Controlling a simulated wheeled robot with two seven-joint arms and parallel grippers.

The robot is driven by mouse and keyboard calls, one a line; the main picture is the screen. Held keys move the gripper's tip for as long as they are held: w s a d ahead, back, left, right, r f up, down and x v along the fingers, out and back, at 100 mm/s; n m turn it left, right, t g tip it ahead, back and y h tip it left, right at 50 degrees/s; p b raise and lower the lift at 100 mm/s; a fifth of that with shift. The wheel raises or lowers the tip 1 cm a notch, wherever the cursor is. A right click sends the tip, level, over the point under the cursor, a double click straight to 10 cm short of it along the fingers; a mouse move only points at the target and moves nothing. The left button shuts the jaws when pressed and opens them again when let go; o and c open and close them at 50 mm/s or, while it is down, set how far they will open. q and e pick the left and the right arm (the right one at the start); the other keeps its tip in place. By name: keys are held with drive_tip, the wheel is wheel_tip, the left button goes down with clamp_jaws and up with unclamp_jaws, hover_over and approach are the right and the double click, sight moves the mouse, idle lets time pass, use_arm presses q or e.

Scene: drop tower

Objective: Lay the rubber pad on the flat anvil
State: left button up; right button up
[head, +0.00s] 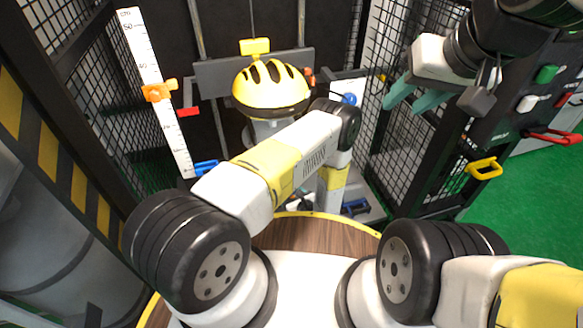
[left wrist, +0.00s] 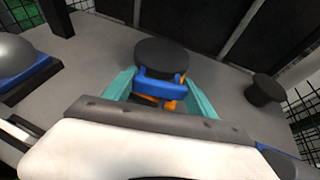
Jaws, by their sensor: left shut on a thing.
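In the left wrist view, my left gripper (left wrist: 160,88) has its teal fingers on both sides of a blue tab. The tab is joined to a black round disc that looks like the rubber pad (left wrist: 162,52). Some orange shows just below the tab; I cannot tell what it belongs to. I cannot make out the flat anvil for certain, or whether the pad touches anything beneath it. In the head view my left arm reaches down into the tower, and its fingers are hidden. My right gripper (head: 412,97) is open and empty at the upper right.
A yellow helmet (head: 270,87) hangs in the tower's middle, beside my left arm. A grey dome (left wrist: 12,55) on a blue-edged base and a black spool-shaped piece (left wrist: 264,92) stand on the grey floor. Mesh panels (head: 408,150) flank the tower. A white scale (head: 150,75) stands left.

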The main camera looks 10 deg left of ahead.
use_arm(q)
drive_tip(key=o, duration=1.9)
drive_tip(key=shift+s, duration=0.1)
drive_tip(key=v, duration=0.7)
drive_tip(key=shift+s+d+r, duration=0.15)
drive_tip(key=shift+s+d, duration=0.05)
drive_tip(key=shift+d, duration=0.05)
